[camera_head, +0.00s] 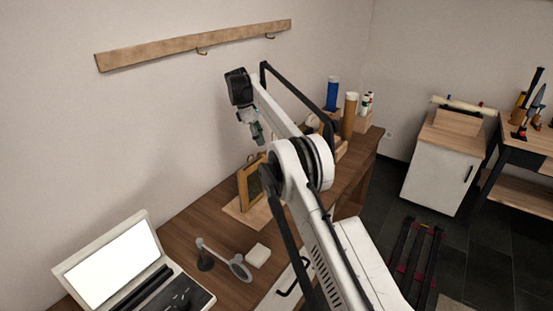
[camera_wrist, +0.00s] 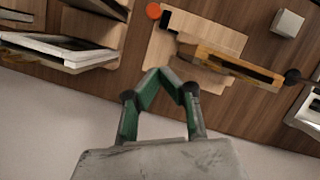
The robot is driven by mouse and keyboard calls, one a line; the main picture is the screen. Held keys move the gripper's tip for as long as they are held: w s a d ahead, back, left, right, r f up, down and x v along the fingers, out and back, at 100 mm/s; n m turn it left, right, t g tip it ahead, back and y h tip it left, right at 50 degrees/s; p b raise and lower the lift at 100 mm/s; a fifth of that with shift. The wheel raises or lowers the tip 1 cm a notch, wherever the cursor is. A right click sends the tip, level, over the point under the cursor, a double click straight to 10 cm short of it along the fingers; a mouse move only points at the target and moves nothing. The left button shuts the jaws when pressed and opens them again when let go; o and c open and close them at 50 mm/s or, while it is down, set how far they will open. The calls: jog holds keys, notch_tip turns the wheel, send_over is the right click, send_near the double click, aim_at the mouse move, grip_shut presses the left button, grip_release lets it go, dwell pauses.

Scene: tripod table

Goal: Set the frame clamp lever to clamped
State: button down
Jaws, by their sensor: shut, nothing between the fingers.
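A wooden frame (camera_head: 252,183) stands upright on a light wooden base board (camera_head: 236,212) on the workbench. In the wrist view the frame (camera_wrist: 240,67) and its board (camera_wrist: 168,50) lie beyond my fingertips, with the frame to the right. A small dark bar (camera_wrist: 165,19) shows at the board's far corner beside an orange-red round piece (camera_wrist: 153,11). I cannot tell whether either is the clamp lever. My gripper (camera_head: 259,139) is above the frame, apart from it. Its green fingers (camera_wrist: 165,72) are shut and hold nothing.
The brown workbench (camera_head: 185,230) runs along the wall. A laptop (camera_head: 120,260), a magnifier (camera_head: 240,268) and a pale block (camera_head: 258,255) are in front of the frame. Blue (camera_head: 332,93) and brown (camera_head: 349,115) cylinders stand behind. A hook rail (camera_head: 170,50) is on the wall.

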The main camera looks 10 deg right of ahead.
jog(key=s+d+f, duration=0.2)
jog(key=d+f, duration=0.4)
jog(key=f, duration=0.1)
jog(key=shift+s+p, duration=0.2)
jog(key=shift+p, duration=0.15)
jog(key=shift+s+a, duration=0.1)
jog(key=shift+s, duration=0.05)
